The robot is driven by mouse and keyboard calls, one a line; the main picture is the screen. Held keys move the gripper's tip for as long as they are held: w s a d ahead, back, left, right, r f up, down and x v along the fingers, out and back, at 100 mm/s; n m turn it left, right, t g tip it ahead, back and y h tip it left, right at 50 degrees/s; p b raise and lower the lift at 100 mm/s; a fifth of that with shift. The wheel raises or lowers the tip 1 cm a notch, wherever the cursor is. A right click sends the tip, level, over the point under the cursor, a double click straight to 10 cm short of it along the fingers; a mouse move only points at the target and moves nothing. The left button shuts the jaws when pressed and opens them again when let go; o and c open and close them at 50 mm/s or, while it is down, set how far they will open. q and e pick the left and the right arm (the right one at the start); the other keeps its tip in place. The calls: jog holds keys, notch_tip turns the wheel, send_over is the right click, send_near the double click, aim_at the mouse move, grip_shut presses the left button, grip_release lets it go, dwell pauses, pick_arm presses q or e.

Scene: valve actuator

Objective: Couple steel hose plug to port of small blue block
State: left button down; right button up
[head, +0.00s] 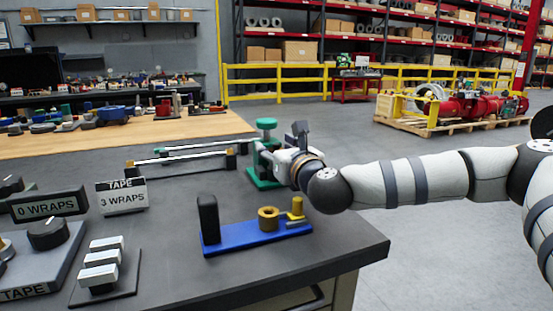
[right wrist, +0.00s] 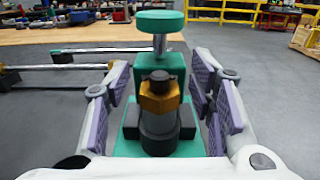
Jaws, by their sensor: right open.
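My right gripper (head: 285,163) is at the green stand on the far right of the dark bench. In the right wrist view its fingers (right wrist: 160,88) are spread wide, one on each side of the green stand (right wrist: 119,140). A brass hex fitting (right wrist: 160,98) on a dark round body sits between the fingers, with visible gaps on both sides. A blue base (head: 226,243) lies nearer the front edge. It carries a black post (head: 208,219), a brass ring (head: 268,218) and a brass-and-grey fitting (head: 297,208). I cannot pick out the steel hose plug for certain. My left gripper is not in view.
Two silver rods (head: 182,160) lie on dark supports left of the stand. Tape signs (head: 122,196), a knob box (head: 47,233) and a stack of silver bars (head: 103,259) fill the left. Bare bench top lies in front of the blue base.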

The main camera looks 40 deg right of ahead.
grip_shut()
